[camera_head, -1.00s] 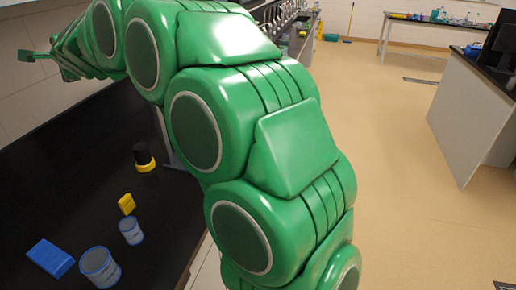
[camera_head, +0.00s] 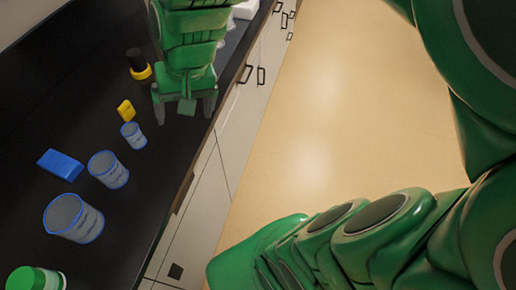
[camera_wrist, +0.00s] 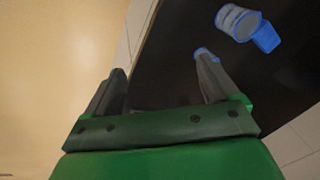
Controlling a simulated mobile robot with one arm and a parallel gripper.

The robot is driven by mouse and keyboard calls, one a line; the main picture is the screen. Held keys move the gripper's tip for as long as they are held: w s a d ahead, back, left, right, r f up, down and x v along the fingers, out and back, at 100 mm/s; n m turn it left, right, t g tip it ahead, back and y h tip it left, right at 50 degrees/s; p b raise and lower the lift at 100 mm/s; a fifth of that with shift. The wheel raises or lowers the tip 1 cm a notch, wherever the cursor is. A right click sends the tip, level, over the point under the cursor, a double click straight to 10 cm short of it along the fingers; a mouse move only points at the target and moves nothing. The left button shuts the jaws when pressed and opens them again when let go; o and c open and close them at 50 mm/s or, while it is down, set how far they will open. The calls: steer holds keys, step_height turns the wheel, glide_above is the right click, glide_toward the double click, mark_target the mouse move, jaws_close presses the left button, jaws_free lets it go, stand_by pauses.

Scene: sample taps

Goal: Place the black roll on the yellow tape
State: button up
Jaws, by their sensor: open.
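The black roll (camera_head: 136,58) is a short dark cylinder near the back of the black counter. It appears upright on or inside the yellow tape (camera_head: 141,73), a yellow ring around its lower end; I cannot tell which. My gripper (camera_head: 184,110) is open and empty, fingers pointing down over the counter's right edge, to the right of and nearer than the roll. In the wrist view, nothing is between the fingers of my gripper (camera_wrist: 160,72), and neither roll nor tape shows.
On the counter (camera_head: 70,110) stand a yellow box (camera_head: 126,110), a blue box (camera_head: 60,165), grey cans (camera_head: 108,170) with blue rims and a green-lidded container (camera_head: 35,278). The small can (camera_head: 133,136) is closest to my gripper. Open floor (camera_head: 330,120) lies to the right.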

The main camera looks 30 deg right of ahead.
steer(key=s+d+f+g+h, duration=0.1)
steer(key=s+d+f, duration=0.1)
steer(key=s+d, duration=0.2)
steer(key=s+d+f+n+g+h, duration=0.1)
steer(key=s+d, duration=0.3)
steer(key=s, duration=0.7)
steer(key=shift+s+f+n+g, duration=0.15)
steer(key=shift+f+n+g, duration=0.2)
steer(key=shift+g, duration=0.45)
